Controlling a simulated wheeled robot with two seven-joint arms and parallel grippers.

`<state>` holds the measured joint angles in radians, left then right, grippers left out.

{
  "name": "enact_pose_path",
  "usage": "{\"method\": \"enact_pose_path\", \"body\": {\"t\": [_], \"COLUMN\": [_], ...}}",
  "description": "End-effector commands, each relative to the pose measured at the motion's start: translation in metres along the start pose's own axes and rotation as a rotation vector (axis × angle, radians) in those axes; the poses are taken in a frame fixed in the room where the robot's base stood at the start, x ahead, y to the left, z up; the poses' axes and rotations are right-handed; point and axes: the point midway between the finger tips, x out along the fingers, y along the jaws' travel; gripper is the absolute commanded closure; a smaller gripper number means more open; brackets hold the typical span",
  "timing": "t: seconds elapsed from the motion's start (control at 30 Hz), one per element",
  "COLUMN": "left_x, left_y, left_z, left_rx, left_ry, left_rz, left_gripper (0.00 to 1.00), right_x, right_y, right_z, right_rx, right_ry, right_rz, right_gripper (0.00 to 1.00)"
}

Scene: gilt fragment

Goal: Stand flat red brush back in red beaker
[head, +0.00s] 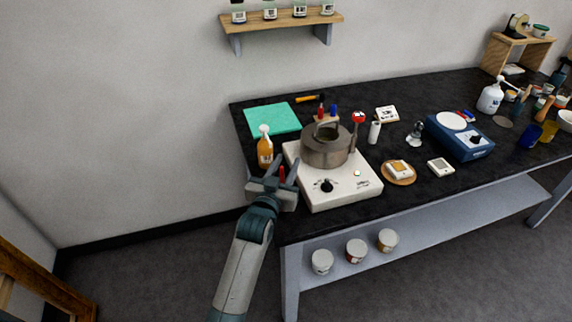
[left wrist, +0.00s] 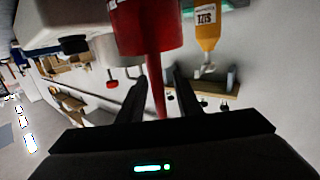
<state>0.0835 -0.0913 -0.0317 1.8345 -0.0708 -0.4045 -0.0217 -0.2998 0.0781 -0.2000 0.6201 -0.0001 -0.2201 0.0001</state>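My left gripper (head: 283,170) is at the left end of the bench, beside the hotplate, with its fingers apart. A thin red tapered piece (head: 282,175), which looks like the red brush, shows between the fingers. In the left wrist view, where the scene is upside down, this piece (left wrist: 158,85) lies between the dark fingers (left wrist: 160,90) with gaps on both sides. It meets a wide red cylinder (left wrist: 148,28) that looks like the red beaker; how the two join is unclear. The gripper hides that cylinder in the head view. My right gripper is not in view.
A white hotplate (head: 345,188) with a grey pot (head: 326,150) stands right of the gripper. An orange bottle (head: 265,152) and a green mat (head: 272,119) are behind it. A blue scale (head: 460,140) and several jars fill the right side.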

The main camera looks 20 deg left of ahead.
Motion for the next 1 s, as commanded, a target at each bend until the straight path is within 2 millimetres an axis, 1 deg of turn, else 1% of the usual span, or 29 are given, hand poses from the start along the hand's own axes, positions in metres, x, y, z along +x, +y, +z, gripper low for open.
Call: {"method": "enact_pose_path", "body": {"t": [0.17,0.8,0.9,1.0], "left_x": [-0.007,-0.084,-0.093,-0.099], "left_y": [0.000,0.000,0.000,0.000], "left_z": [-0.001,0.003,0.004,0.005], "left_rx": [0.000,0.000,0.000,0.000], "left_ry": [0.000,-0.001,-0.002,-0.001], "left_rz": [0.000,0.000,0.000,0.000], "left_gripper": [0.68,0.68,0.68,0.68], "right_x": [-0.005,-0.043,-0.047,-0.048], "right_y": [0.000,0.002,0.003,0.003], "right_z": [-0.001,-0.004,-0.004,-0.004], "right_rx": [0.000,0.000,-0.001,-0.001], "right_ry": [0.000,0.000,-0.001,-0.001], "right_rz": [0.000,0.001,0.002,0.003], "right_gripper": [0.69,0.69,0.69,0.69]}}
